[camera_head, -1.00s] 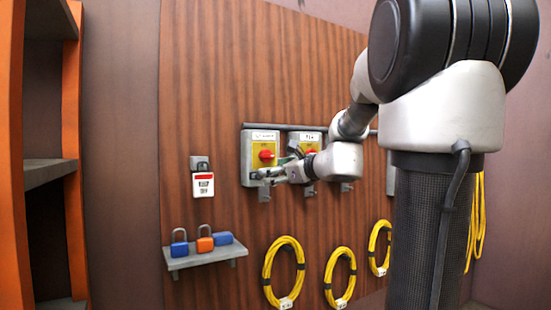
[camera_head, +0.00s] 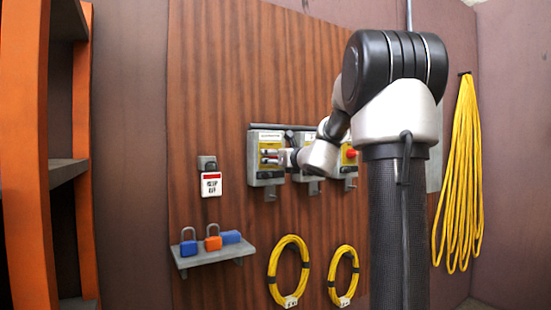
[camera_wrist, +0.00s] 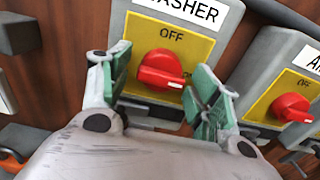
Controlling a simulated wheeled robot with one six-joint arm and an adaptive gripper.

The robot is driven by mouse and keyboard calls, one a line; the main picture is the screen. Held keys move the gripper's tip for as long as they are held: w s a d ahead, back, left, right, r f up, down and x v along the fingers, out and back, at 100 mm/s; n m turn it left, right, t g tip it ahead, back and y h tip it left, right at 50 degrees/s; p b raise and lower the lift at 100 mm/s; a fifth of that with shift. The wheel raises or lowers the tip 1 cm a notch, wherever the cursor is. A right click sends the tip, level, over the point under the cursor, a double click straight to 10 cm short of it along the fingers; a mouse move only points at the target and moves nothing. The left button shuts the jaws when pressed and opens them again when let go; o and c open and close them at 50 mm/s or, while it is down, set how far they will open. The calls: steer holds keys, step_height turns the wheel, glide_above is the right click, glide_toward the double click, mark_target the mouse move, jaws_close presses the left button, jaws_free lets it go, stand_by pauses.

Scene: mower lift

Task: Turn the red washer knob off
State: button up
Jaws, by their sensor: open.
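The red washer knob (camera_wrist: 163,70) sits on a yellow plate under a label reading "...ASHER", with "OFF" printed above the knob. Its grip bar lies crosswise on the plate, roughly parallel to the label, not up toward "OFF". My gripper (camera_wrist: 160,72) is open, with one green-padded finger to the left of the knob and one to the right. Gaps show between the fingers and the knob, so I see no contact. In the head view the washer switch box (camera_head: 252,165) is at the left of the row, and my gripper (camera_head: 276,157) is in front of its plate, mostly covering the knob.
A neighbouring box with a similar red knob (camera_wrist: 291,107) stands close to the right. A lockout tag (camera_head: 211,185) hangs left of the boxes. A shelf with padlocks (camera_head: 205,256), yellow cable coils (camera_head: 289,270) and an orange-framed rack (camera_head: 22,150) are around.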

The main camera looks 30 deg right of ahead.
steer(key=shift+c, duration=0.3)
steer(key=c, duration=0.9)
steer(key=n, duration=0.4)
steer(key=shift+n, duration=0.4)
steer(key=shift+d+n, duration=0.15)
steer(key=shift+n, duration=6.45)
